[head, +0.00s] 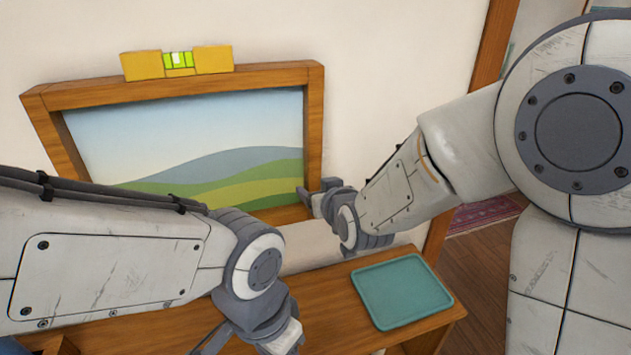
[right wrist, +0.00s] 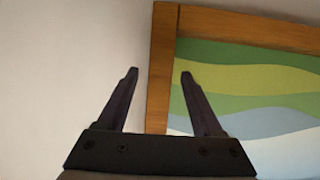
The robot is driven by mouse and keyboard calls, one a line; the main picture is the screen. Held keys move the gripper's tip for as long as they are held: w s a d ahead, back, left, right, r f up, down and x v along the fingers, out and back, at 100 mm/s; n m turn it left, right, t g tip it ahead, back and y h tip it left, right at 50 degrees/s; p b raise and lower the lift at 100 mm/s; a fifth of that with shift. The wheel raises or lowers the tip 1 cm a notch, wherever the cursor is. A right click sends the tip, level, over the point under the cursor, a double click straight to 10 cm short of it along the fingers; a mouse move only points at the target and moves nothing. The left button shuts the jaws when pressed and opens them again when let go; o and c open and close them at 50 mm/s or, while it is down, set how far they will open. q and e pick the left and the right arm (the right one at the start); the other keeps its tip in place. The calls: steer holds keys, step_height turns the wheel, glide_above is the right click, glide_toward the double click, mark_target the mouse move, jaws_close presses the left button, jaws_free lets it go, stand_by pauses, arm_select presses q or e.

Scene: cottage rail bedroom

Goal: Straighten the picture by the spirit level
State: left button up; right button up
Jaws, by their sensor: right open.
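The picture (head: 313,105) has a wooden frame and a landscape of hills and sky, and hangs on the pale wall. Its top edge slants up to the right in the head view. A yellow spirit level (head: 213,60) lies along the top edge, its pale bubble near the middle of the green vial (head: 178,60). My right gripper (head: 314,194) is open at the frame's lower right corner. In the right wrist view the frame's side (right wrist: 160,70) shows between the fingertips; contact cannot be told. My left gripper (head: 245,338) is low in front, partly cut off.
A wooden table (head: 330,315) stands below the picture, with a teal tray (head: 402,290) at its right end. My left forearm hides the picture's lower left. A wooden post is at the right, with floor and a reddish rug (head: 485,212) beyond.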

steer(key=shift+w+a+f, duration=0.15)
steer(key=shift+w+f, duration=0.05)
steer(key=shift+w, duration=0.2)
jaws_close()
stand_by(1.3)
